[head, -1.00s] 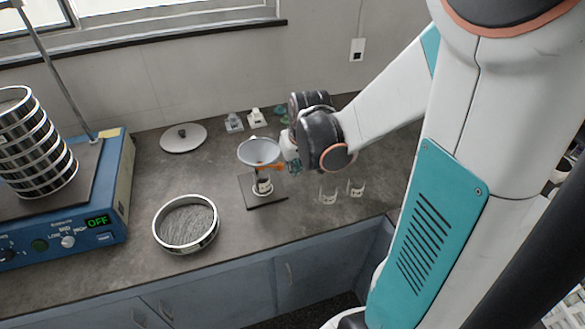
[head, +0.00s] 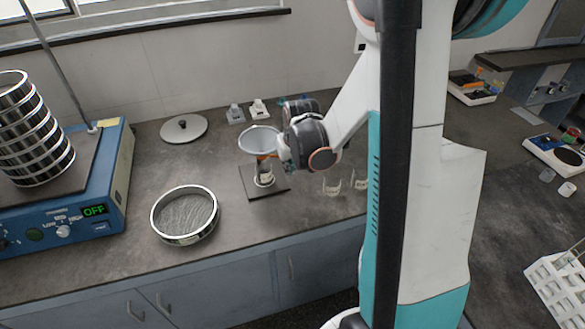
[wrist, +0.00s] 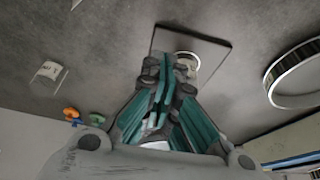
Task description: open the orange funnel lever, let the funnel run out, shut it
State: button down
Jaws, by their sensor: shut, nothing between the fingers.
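The grey funnel (head: 260,139) stands over a dark base plate (head: 250,190), with a small clear cup (head: 264,179) beneath it. The orange lever (head: 266,157) shows as a small patch under the funnel's bowl, partly hidden; I cannot tell its exact angle. My gripper (head: 284,160) is just right of the funnel outlet, close to the lever; contact cannot be made out. In the wrist view my gripper (wrist: 165,65) is shut and empty, its fingers over the base plate (wrist: 205,42) beside a pale cup rim (wrist: 188,62). The funnel is not clear there.
A lid (head: 183,129) lies behind. Clear small holders (head: 332,184) stand right of the plate. Bare counter lies between sieve and plate.

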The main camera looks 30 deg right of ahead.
jog(key=shift+w+d, duration=0.2)
jog(key=shift+w, duration=0.7)
jog(key=shift+d, duration=0.1)
jog(key=shift+w+d+n, duration=0.15)
jog(key=shift+d+n, duration=0.1)
jog(key=shift+n, duration=0.05)
